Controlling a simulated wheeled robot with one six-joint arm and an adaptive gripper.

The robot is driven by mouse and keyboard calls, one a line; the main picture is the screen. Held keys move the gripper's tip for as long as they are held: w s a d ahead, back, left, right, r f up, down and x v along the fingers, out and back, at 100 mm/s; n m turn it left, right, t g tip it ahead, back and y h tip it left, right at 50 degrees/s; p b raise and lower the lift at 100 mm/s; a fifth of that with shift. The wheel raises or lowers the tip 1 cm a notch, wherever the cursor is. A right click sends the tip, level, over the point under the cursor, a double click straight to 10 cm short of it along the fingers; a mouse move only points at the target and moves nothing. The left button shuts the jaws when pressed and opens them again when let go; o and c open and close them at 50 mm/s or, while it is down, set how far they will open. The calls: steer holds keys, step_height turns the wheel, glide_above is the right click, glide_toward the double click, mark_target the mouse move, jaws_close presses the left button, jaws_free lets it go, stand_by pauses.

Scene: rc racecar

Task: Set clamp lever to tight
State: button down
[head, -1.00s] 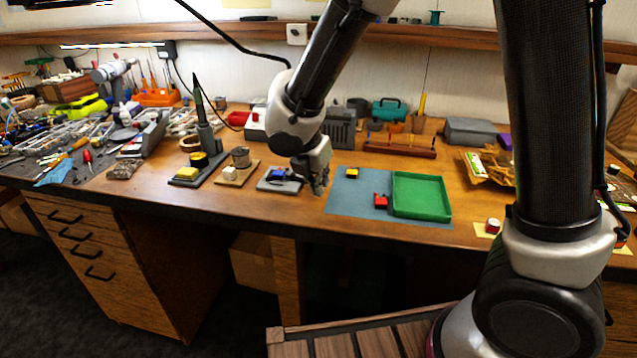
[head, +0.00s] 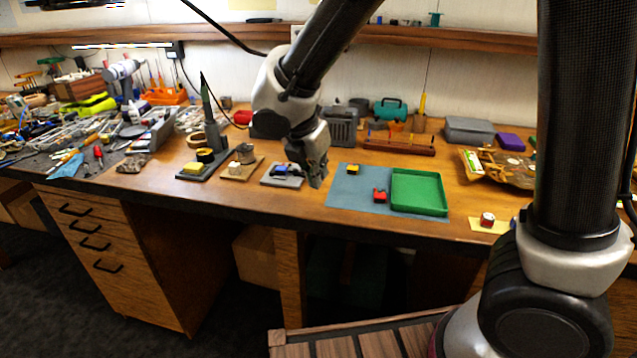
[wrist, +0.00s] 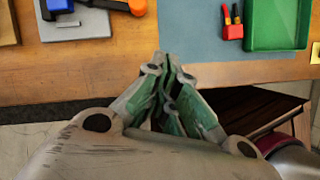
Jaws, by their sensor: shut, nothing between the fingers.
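A grey plate (head: 283,182) with a blue part (head: 281,169) lies near the table's front edge in the head view. In the wrist view the grey plate (wrist: 92,24) shows at top left, cut off by the frame. On it are a blue part (wrist: 60,5) and a black lever-like piece with an orange end (wrist: 137,6), which looks like the clamp lever. I cannot tell its setting. My gripper (head: 316,184) is just right of the plate, apart from it. In the wrist view my gripper (wrist: 172,62) is shut and empty, over the table's front edge.
Right of my gripper lies a blue-grey mat (head: 345,198) with a red block (head: 379,195), a yellow block (head: 353,169) and a green tray (head: 447,208). Left of the plate stand a wooden base with a cup (head: 244,154) and a dark stand (head: 190,181).

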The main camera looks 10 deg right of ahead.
steer(key=v, duration=0.5)
steer(key=shift+s+d, duration=0.2)
steer(key=shift+d, duration=0.15)
steer(key=s+d+r+m+y, duration=0.1)
steer(key=s+d+r+m, duration=0.1)
steer(key=s+d+m, duration=0.3)
steer(key=s+d+r+m+y, duration=0.1)
steer(key=s+d+r+m, duration=0.2)
steer(key=d+m, duration=1)
steer(key=s+d+r+m+t, duration=0.1)
steer(key=s+d+r+m, duration=0.1)
steer(key=s+d+m, duration=0.6)
steer(key=shift+d+r+m+y, duration=0.25)
steer(key=shift+d+m+y, duration=0.15)
steer(key=shift+d+m, duration=0.7)
